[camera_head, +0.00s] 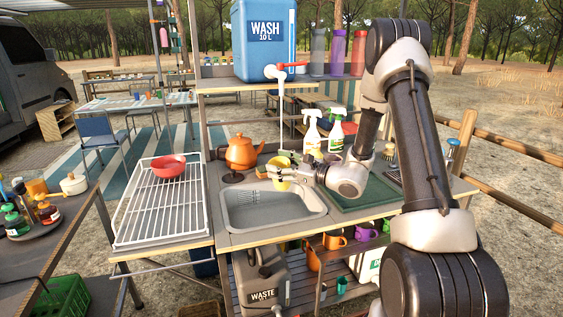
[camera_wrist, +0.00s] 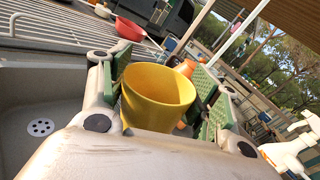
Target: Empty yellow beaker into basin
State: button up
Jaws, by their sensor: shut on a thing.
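The yellow beaker (camera_wrist: 158,95) is between the green-padded fingers of my gripper (camera_wrist: 160,100) in the wrist view, which is shut on it. The beaker's open mouth shows; its contents cannot be made out. In the head view the yellow beaker (camera_head: 284,183) is small and partly hidden by my gripper (camera_head: 275,173), over the back right part of the grey basin (camera_head: 270,212). The basin, with its round drain (camera_wrist: 41,127), lies to the left of the beaker in the wrist view.
A white drying rack (camera_head: 160,215) with a red bowl (camera_head: 170,166) stands left of the basin. An orange kettle (camera_head: 241,152) is behind it. Two spray bottles (camera_head: 312,134) stand behind my wrist. A white tap (camera_head: 281,88) hangs from the blue wash tank (camera_head: 264,50).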

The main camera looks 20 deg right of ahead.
notch_tip(320, 180, down, 2)
jog(key=n, duration=0.5)
jog(key=shift+s+a+f, duration=0.15)
jog(key=shift+f, duration=0.1)
jog(key=f+n, duration=0.2)
jog(key=n, duration=0.2)
jog(key=shift+s+a+f, duration=0.25)
jog(key=shift+s+f, duration=0.1)
jog(key=shift+f, duration=0.05)
jog(key=n, duration=0.3)
jog(key=shift+s+a+r+n+y, duration=0.3)
jog(key=shift+s+a+n, duration=0.05)
jog(key=shift+n, duration=0.05)
jog(key=n, duration=0.3)
jog(key=shift+s+a, duration=0.35)
jog(key=n, duration=0.3)
jog(key=shift+s+a+n, duration=0.35)
jog(key=shift+n, duration=0.05)
notch_tip(320, 180, up, 5)
jog(key=m, duration=2.3)
send_over(278, 182)
jog(key=s+a, duration=0.2)
jog(key=shift+w, duration=0.1)
